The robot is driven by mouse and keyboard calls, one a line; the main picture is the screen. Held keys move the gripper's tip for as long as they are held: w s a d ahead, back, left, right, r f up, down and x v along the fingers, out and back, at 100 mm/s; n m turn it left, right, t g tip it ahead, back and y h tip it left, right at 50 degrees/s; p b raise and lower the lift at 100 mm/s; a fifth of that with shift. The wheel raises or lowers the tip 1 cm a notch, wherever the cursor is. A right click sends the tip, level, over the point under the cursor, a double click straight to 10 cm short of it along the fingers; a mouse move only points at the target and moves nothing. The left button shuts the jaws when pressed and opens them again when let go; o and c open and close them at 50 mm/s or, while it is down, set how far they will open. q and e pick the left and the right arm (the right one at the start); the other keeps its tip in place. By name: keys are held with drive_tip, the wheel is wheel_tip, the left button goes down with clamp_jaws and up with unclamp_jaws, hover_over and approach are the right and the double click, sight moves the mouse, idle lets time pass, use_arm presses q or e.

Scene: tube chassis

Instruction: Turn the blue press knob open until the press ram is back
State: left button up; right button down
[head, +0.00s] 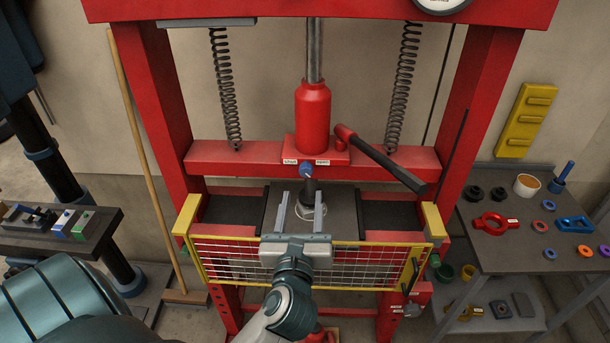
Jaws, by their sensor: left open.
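The red press stands in front of me, with a red cylinder (313,115) on its crossbeam. The blue press knob (305,170) is on the front of the block under the cylinder, between two small white labels whose text is too small to read surely. A dark press ram (309,190) shows just below the knob, above a pale round part on the press bed; its lower end is partly hidden. My left gripper (296,200) is open, its two grey fingers pointing toward the knob, just below it in the picture. I cannot tell whether they touch anything. My right gripper is not in view.
A yellow-framed mesh guard (220,262) crosses the press front under my left gripper. A black-ended pump lever (385,162) slopes down right of the knob. A side table (505,258) at the right holds rings and tools. A bench (98,238) stands at the left.

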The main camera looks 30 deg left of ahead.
sight(305, 173)
use_arm(q)
drive_tip(key=p+x, duration=0.2)
drive_tip(key=x, duration=0.6)
drive_tip(key=shift+w+a+p, duration=0.15)
drive_tip(key=shift+w+p, duration=0.1)
drive_tip(key=shift+p, duration=0.15)
